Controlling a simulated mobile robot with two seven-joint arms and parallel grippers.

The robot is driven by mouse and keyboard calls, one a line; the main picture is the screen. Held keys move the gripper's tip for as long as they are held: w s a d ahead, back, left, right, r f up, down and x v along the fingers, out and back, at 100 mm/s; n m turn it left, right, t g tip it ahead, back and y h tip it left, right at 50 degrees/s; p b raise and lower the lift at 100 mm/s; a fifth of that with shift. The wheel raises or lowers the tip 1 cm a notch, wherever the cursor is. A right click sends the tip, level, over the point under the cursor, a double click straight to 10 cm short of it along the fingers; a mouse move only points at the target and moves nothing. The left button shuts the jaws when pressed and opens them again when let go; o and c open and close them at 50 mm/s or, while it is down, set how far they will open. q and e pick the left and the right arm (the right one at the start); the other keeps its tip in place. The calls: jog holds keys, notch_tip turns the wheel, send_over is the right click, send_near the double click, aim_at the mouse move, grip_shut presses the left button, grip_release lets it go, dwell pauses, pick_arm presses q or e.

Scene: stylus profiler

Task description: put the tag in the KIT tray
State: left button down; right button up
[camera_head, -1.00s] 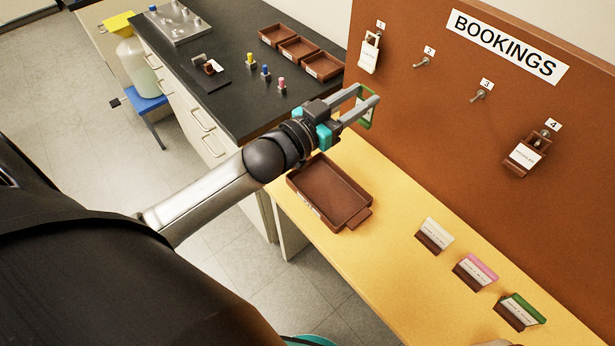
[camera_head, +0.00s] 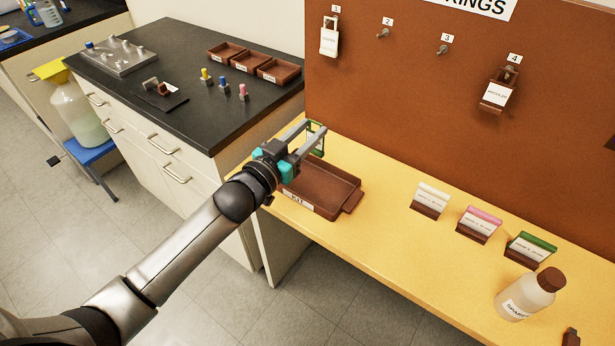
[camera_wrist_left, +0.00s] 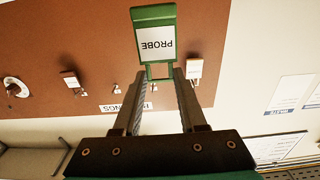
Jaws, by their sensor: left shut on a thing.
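The tag is green with a white label reading PROBE (camera_wrist_left: 155,42). It also shows in the head view (camera_head: 316,141) at the fingertips. My left gripper (camera_head: 314,131) is shut on the tag's narrow green end; in the left wrist view the fingers (camera_wrist_left: 160,75) meet it from both sides. The brown KIT tray (camera_head: 325,187) lies on the yellow bench, with its label on the near side. The gripper and tag are above the tray's back left part, apart from it as far as I can tell. My right gripper is in neither view.
The brown BOOKINGS board (camera_head: 420,100) stands behind the bench; hooks 1 and 4 hold items, hooks 2 and 3 are bare. The black counter (camera_head: 190,110) holds small trays.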

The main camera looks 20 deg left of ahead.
pick_arm(q)
jog(key=shift+f+b, duration=1.65)
jog(key=shift+f, duration=3.8)
jog(key=shift+f, duration=0.15)
jog(key=shift+c, duration=2.3)
grip_release()
jog(key=shift+r, duration=0.2)
jog(key=p+v, duration=0.1)
jog(key=v, duration=1.1)
jog(key=shift+p, duration=0.4)
